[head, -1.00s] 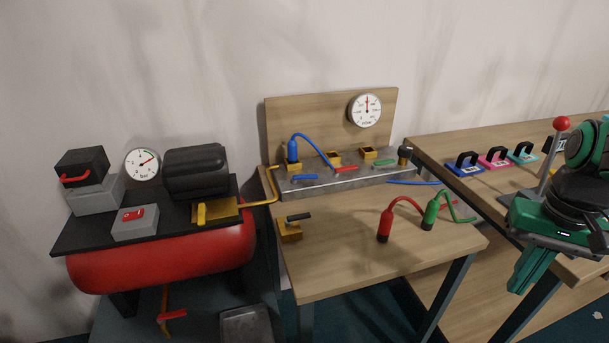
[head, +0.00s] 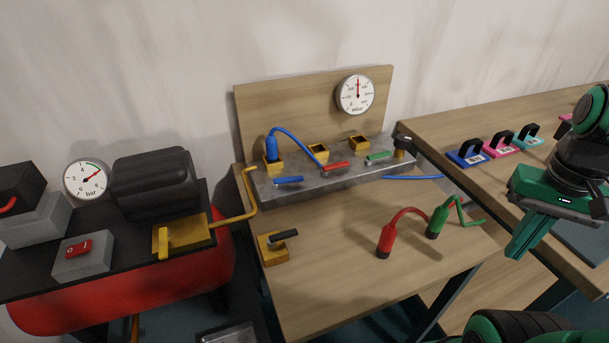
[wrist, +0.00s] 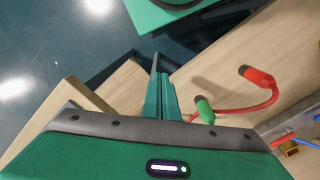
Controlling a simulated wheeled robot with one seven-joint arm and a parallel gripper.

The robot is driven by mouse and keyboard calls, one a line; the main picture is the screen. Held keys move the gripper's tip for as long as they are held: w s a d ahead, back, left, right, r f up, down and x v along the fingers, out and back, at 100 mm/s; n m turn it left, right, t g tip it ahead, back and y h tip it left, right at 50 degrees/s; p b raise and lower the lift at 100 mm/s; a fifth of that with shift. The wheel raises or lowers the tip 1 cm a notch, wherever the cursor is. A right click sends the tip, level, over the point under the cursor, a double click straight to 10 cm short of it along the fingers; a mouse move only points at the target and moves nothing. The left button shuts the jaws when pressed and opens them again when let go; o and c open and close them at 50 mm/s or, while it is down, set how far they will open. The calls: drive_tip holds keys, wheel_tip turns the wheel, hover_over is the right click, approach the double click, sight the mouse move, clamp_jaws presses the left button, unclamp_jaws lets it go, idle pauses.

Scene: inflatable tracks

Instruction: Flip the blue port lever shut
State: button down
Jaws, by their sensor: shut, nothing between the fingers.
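The blue port lever (head: 289,180) lies on the front left of the grey metal manifold (head: 325,180), in front of a yellow port that holds a blue hose plug (head: 271,146). Its handle runs roughly along the manifold's front edge. My gripper (head: 522,240) is at the right in the head view, well apart from the lever, above the gap between the benches. In the wrist view my gripper's fingers (wrist: 157,85) are together and empty. The blue lever cannot be made out clearly in the wrist view.
A red plug (head: 385,240) and a green plug (head: 437,221) stand on the wooden bench before the manifold. Red (head: 335,166) and green levers (head: 378,155) sit beside the blue one. A yellow valve (head: 273,248) stands at the front left. A red compressor tank (head: 120,290) is at the left.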

drive_tip(key=w+a+r+n+t+h, duration=0.15)
drive_tip(key=w+a, duration=0.35)
drive_tip(key=w, duration=0.5)
drive_tip(key=n+t+y, duration=0.2)
drive_tip(key=n+t, duration=0.1)
drive_tip(key=n, duration=0.3)
approach(287, 182)
drive_tip(key=s+d+r, duration=0.2)
drive_tip(key=s, duration=0.4)
drive_tip(key=x, duration=0.9)
drive_tip(key=shift+d, duration=0.4)
drive_tip(key=shift+w+f, duration=0.1)
drive_tip(key=shift+w, duration=1.1)
drive_tip(key=shift+w+a, duration=0.1)
drive_tip(key=shift+w, duration=0.8)
